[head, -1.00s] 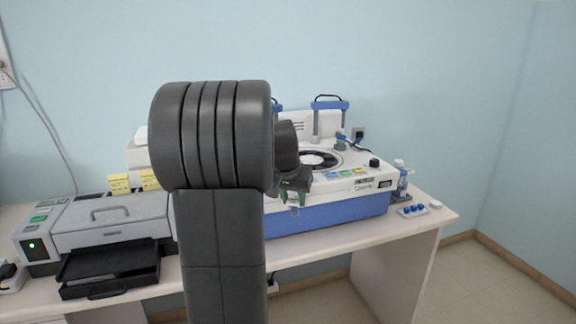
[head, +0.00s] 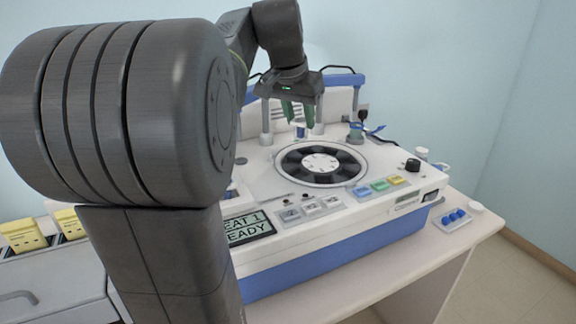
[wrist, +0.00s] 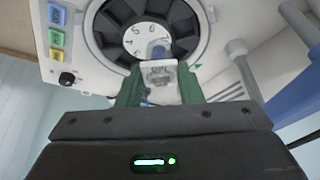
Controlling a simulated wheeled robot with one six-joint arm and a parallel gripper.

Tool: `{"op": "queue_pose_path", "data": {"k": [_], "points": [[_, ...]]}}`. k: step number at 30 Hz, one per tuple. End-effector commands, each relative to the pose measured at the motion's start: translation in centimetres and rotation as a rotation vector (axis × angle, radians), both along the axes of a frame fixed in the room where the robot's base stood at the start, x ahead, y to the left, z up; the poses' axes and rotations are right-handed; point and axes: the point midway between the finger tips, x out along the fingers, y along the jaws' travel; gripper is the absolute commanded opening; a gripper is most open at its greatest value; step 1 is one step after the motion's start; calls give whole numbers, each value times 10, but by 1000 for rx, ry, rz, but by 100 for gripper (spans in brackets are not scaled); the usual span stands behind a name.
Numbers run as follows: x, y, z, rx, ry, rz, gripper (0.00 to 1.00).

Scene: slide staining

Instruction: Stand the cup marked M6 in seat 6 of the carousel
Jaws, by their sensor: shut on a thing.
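My gripper (head: 298,115) is shut on a small pale cup (wrist: 161,84), which sits between its green fingers in the wrist view. The cup has a dark mark on its side, too blurred to read for sure, and a bluish top. The carousel (head: 284,165) is a dark ring of seats around a white numbered hub (wrist: 133,40), set in the top of the white machine. In the head view my gripper hangs above the machine, behind the carousel. In the wrist view the cup overlaps the hub's edge and part of the ring. Seat 6 is hard to single out.
The white and blue machine (head: 330,262) has a display reading READY, coloured buttons (head: 380,185) and a black knob (head: 413,165) in front. A small tray with blue pieces (head: 437,226) lies at the right.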

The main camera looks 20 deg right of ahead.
Motion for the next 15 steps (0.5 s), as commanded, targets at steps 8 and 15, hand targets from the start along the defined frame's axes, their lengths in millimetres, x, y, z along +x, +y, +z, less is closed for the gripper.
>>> {"op": "queue_pose_path", "data": {"k": [8,15], "points": [[-1,0,-41,1,4,0,11],[0,0,-66,0,1,0,11]]}}
